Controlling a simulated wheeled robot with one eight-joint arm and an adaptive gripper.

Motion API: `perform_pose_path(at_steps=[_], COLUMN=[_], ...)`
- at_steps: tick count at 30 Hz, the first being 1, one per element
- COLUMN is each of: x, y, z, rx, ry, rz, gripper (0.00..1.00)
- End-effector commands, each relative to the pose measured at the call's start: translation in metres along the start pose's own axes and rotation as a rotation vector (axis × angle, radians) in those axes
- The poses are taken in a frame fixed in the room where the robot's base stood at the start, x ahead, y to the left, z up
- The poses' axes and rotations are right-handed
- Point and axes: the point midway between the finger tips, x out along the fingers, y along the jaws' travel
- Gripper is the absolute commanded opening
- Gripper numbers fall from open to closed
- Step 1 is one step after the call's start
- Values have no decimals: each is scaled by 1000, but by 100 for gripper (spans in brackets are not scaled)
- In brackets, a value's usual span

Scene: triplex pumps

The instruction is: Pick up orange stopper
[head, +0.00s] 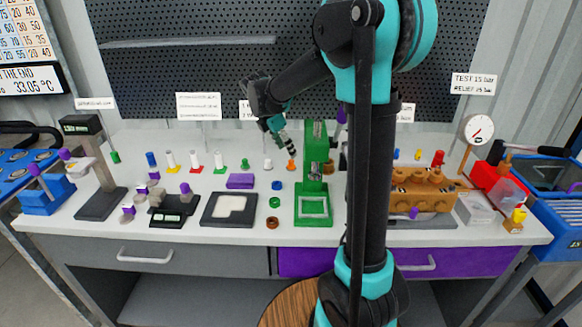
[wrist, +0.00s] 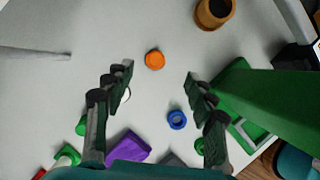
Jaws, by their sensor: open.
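The orange stopper (head: 291,165) stands on the white bench top, left of the green press. In the wrist view the orange stopper (wrist: 155,59) shows from above as a small round disc, a little beyond the fingertips and between their lines. My gripper (head: 288,151) hangs above and close to the stopper in the head view. In the wrist view my gripper (wrist: 160,74) has its two dark fingers wide apart with nothing between them. The height left above the stopper is hard to tell.
The green press (head: 315,175) stands just right; it also fills the right side of the wrist view (wrist: 262,92). A blue ring (wrist: 177,120), a purple block (wrist: 127,148) and a brown cup (wrist: 213,12) lie around. Several other stoppers stand in a row leftward.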

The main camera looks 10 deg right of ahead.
Motion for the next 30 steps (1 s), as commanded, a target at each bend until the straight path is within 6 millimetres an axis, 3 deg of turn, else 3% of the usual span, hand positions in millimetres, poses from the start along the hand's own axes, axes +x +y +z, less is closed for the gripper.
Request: perform_pose_path(at_steps=[3, 11, 19, 29, 30], x=[17, 34, 70, 78, 78], y=[0, 2, 7, 7, 7], z=[0, -1, -3, -4, -4], rx=[2, 1, 2, 1, 1], ry=[0, 0, 0, 0, 0], rz=[0, 1, 0, 0, 0], gripper=[56, 56, 56, 56, 52])
